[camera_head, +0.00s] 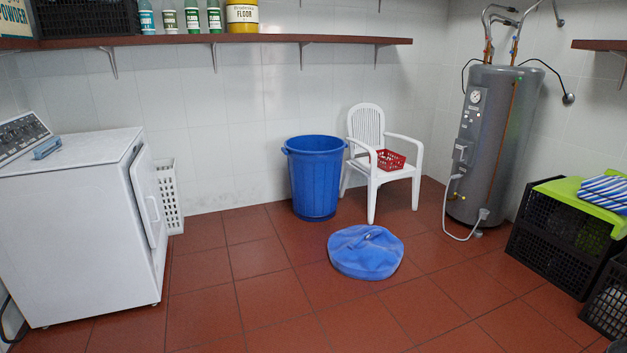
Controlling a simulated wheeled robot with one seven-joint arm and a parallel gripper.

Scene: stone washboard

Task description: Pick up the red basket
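A small red basket (390,160) with holes in its sides sits upright on the seat of a white plastic chair (372,187) near the back wall. The chair has a slatted back and two armrests; its seat faces toward me and to the right. The basket looks empty, though its inside is hard to make out. My gripper does not show in the head view.
A blue bin (316,180) stands left of the chair. A round blue lid (365,252) lies on the tiled floor in front. A white washer (75,225) is at left. A grey boiler (490,145) and black crates (558,230) are at right.

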